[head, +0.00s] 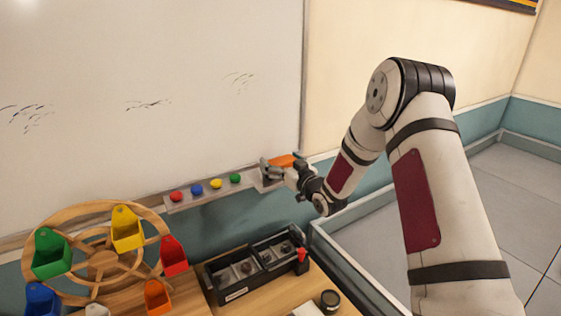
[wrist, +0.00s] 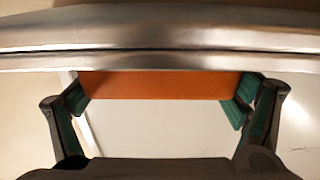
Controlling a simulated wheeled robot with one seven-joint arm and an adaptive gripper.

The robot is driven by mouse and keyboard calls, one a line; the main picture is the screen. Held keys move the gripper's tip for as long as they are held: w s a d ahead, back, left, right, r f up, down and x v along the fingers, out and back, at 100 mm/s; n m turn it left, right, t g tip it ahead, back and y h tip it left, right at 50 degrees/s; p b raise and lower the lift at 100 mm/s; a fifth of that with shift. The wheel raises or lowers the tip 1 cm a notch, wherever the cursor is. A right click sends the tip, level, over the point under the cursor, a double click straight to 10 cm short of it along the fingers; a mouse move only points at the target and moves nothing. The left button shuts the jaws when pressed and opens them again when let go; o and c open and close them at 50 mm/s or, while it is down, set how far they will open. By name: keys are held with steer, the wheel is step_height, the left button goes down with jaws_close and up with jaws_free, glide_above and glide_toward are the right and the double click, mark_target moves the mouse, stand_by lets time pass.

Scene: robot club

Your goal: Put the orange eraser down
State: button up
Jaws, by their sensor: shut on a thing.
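The orange eraser (head: 284,160) is at the right end of the whiteboard's ledge in the head view. My gripper (head: 276,168) is there too, with its fingers around the eraser. In the wrist view the eraser (wrist: 160,85) spans the gap between the two green-padded fingertips (wrist: 160,97), which are shut on its ends. A grey metal ledge (wrist: 160,38) crosses the top of the wrist view and hides part of the eraser. I cannot tell whether the eraser touches the ledge.
Red (head: 176,197), blue (head: 197,190), yellow (head: 216,184) and green (head: 235,178) round pieces line the ledge to the left. Below are a wooden wheel with coloured bins (head: 104,262), a black tray (head: 240,285) and a dark round container (head: 330,301) on the wooden table.

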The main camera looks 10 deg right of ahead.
steer(key=shift+f, duration=0.2)
steer(key=o, duration=0.9)
steer(key=shift+r, duration=0.1)
